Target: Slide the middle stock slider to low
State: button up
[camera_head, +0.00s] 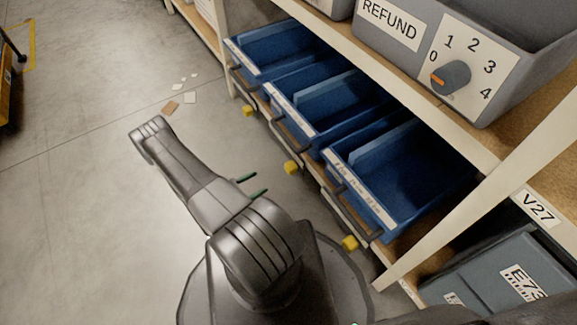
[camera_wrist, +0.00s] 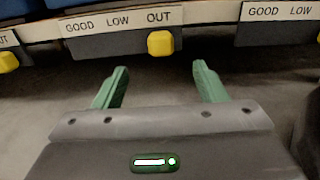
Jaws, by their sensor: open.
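The middle stock slider's yellow knob (camera_head: 291,167) sits on the shelf front below the middle blue bin. In the wrist view the knob (camera_wrist: 160,43) is under the word OUT, at the right end of a label strip (camera_wrist: 118,21) reading GOOD, LOW, OUT. LOW is left of the knob. My gripper (camera_head: 252,185) is open and empty, its two green fingers pointing towards the knob. In the wrist view my gripper (camera_wrist: 159,72) has its fingers on either side of the knob's line, short of it and apart from it.
Other yellow knobs are to the left (camera_wrist: 8,61) and right, the latter cut off by the frame edge. Three blue bins (camera_head: 375,207) stand on the shelf. A grey REFUND bin with a dial (camera_head: 451,77) is above. The floor (camera_head: 80,200) at left is mostly clear.

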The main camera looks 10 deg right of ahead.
aim_at(286, 167)
jog(key=b+x, duration=0.3)
jog(key=x, duration=1)
jog(key=shift+d, duration=0.3)
jog(key=c, duration=1.4)
jog(key=shift+w, duration=0.15)
